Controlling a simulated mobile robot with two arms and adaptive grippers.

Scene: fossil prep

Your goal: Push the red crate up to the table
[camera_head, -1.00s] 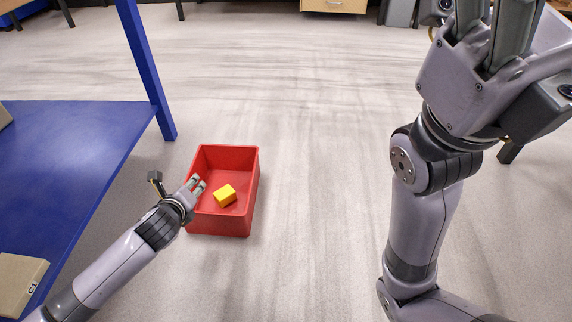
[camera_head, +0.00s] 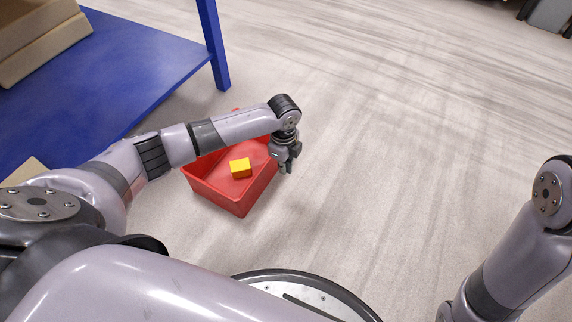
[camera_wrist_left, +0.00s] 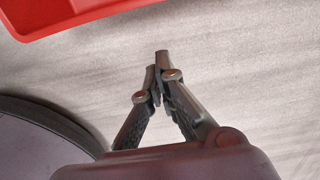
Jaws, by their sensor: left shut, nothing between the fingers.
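The red crate (camera_head: 218,196) stands on the floor to the right of the blue table (camera_head: 150,38), partly hidden behind my left arm. A yellow block (camera_head: 240,168) lies inside it. My left gripper (camera_head: 286,170) points down at the crate's right side, outside the wall. Its fingers are shut and empty. In the left wrist view, the crate's edge (camera_wrist_left: 70,14) crosses the upper left corner. The shut fingertips (camera_wrist_left: 157,62) show bare floor between them and the crate there. My right gripper is out of view; only part of its arm shows at the right edge.
A blue table leg (camera_head: 213,45) stands behind the crate. Cardboard-coloured boxes (camera_head: 45,38) sit on the table at the upper left. The floor (camera_head: 400,110) to the right of the crate is clear. Dark furniture stands at the far upper right.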

